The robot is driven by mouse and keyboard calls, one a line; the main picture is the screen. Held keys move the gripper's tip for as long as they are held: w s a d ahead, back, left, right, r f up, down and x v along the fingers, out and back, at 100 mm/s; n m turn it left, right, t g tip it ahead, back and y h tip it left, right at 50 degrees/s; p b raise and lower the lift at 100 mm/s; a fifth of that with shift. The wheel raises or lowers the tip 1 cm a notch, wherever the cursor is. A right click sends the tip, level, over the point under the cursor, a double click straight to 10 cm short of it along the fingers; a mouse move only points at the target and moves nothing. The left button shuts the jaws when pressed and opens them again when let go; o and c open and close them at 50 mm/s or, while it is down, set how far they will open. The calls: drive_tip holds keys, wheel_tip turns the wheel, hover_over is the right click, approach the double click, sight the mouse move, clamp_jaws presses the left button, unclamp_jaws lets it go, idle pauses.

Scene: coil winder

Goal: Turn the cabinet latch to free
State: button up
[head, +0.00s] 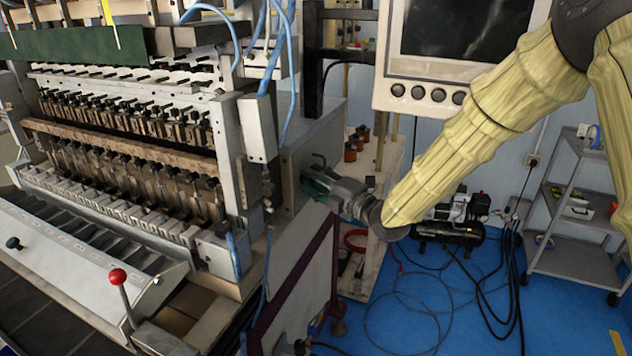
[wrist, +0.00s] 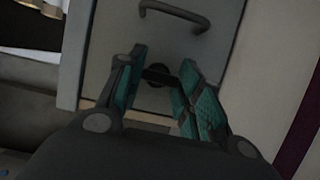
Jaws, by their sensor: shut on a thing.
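The cabinet latch (wrist: 158,76) is a small dark knob with a bar on a grey cabinet door (wrist: 120,30). In the wrist view it sits between the teal pads of my gripper (wrist: 163,70), which is shut on it. The bar seems to lie roughly across the gap between the fingers. A dark curved handle (wrist: 174,14) is on the same door, beyond the fingertips. In the head view my gripper (head: 317,183) reaches left to the cabinet (head: 291,165) at the winder's right end. The fingers hide the latch there.
The coil winder (head: 130,150) fills the left side, with a red-knobbed lever (head: 117,277) in front. A grey panel with a dark red edge (head: 300,280) stands just below my gripper. A monitor (head: 455,50) hangs above. Hoses and a compressor (head: 455,215) lie on the blue floor.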

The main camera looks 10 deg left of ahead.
drive_tip(key=m+g+p, duration=0.2)
drive_tip(key=m+p, duration=0.2)
drive_tip(key=p, duration=0.2)
drive_tip(key=m+g+h+p, duration=0.1)
drive_tip(key=m+g+p, duration=0.1)
drive_tip(key=m+p, duration=0.2)
drive_tip(key=m+g+p, duration=0.3)
drive_tip(key=m+p, duration=0.2)
drive_tip(key=p, duration=0.4)
drive_tip(key=shift+w+r+h+p, duration=0.25)
drive_tip(key=shift+r+h+p, duration=0.05)
drive_tip(key=shift+r, duration=0.05)
drive_tip(key=shift+f+m, duration=0.1)
drive_tip(key=shift+m, duration=0.2)
drive_tip(key=o, duration=1)
drive_tip(key=shift+o, duration=0.2)
drive_tip(key=shift+d, duration=0.15)
